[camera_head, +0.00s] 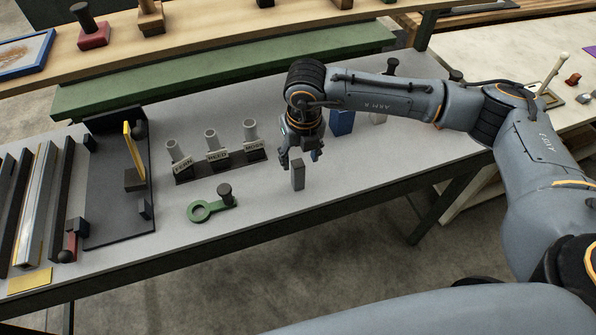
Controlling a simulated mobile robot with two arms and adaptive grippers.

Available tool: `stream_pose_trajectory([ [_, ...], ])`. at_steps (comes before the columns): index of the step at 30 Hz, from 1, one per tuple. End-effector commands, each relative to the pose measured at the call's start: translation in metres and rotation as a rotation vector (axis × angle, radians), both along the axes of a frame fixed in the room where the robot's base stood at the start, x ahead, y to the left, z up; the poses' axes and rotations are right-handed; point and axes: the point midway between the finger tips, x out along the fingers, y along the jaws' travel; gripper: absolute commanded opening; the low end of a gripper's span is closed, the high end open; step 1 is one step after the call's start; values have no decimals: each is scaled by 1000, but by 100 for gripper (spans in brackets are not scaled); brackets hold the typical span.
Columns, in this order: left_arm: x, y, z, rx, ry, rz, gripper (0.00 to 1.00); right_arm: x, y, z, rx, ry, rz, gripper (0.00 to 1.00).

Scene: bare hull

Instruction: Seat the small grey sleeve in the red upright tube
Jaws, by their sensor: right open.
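A small grey upright block (298,174), possibly the sleeve, stands on the grey bench top. I cannot see whether it is hollow. My right gripper (300,158) points down just above and behind it, open, with its fingers apart. I cannot tell whether they touch the block. Three pale grey tubes stand in a row left of the gripper, on dark labelled bases: a left tube (172,150), a middle tube (211,137) and a right tube (250,130). None of these tubes looks red. My left gripper is out of view.
A green ring tool (201,211) with a black knob lies in front of the tubes. A dark fixture (121,210) with a yellow bar stands at left. A blue block (342,124) sits behind the gripper. The bench's front edge is near; bench right of the grey block is clear.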

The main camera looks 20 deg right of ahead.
Motion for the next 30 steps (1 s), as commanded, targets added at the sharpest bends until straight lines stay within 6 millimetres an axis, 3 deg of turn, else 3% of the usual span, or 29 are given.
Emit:
stream_pose_trajectory([
  [5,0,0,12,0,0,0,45,4,1,-12,0,4,0,55],
  [13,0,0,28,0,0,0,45,12,1,-49,1,2,1,55],
  [21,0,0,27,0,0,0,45,12,1,-54,2,0,1,55],
  [30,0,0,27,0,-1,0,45,12,1,-53,2,0,1,0],
])
